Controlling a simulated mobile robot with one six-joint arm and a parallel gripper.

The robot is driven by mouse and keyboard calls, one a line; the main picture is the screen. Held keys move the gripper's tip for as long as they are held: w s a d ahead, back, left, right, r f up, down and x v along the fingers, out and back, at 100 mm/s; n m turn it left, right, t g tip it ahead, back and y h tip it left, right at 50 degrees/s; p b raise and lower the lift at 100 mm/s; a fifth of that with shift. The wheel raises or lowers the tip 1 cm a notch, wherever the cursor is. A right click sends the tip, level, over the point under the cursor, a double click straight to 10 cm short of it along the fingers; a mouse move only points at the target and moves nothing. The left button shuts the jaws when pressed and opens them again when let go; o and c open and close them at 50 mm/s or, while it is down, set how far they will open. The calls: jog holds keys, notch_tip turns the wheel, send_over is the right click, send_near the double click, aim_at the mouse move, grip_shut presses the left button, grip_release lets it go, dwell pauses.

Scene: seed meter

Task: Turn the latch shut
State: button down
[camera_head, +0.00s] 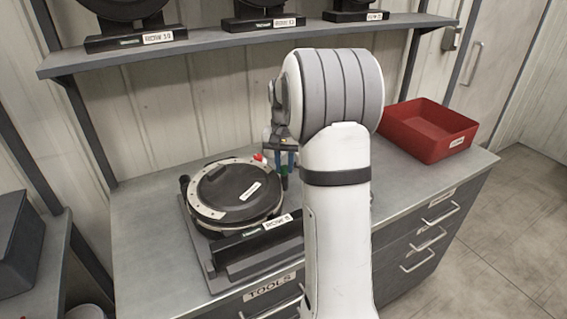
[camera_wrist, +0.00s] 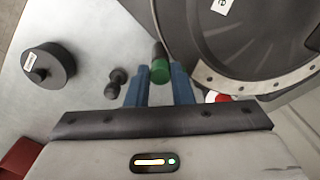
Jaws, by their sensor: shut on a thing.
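The seed meter (camera_head: 238,192), a round black disc housing with a pale bolted rim, sits on a dark stand on the bench; its rim also shows at the right of the wrist view (camera_wrist: 268,86). A short dark part with a green end (camera_wrist: 160,71), which looks like the latch handle, lies beside the housing. My gripper (camera_wrist: 160,80) has its two blue fingers shut on this green-ended part.
A small red knob (camera_head: 259,157) sits at the meter's rim. A red bin (camera_head: 432,133) stands at the bench's right end. A black round labelled piece (camera_wrist: 48,70) and a small black knobbed piece (camera_wrist: 116,83) lie on the bench. A shelf (camera_head: 230,38) with more meters runs above.

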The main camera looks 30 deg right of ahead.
aim_at(285, 167)
jog(key=n, duration=0.4)
jog(key=shift+n, duration=0.3)
jog(key=shift+d+n, duration=0.1)
jog(key=shift+n, duration=2.2)
jog(key=c, duration=1.3)
grip_release()
jog(key=shift+o, duration=0.2)
notch_tip(285, 167, up, 8)
jog(key=shift+f, duration=0.1)
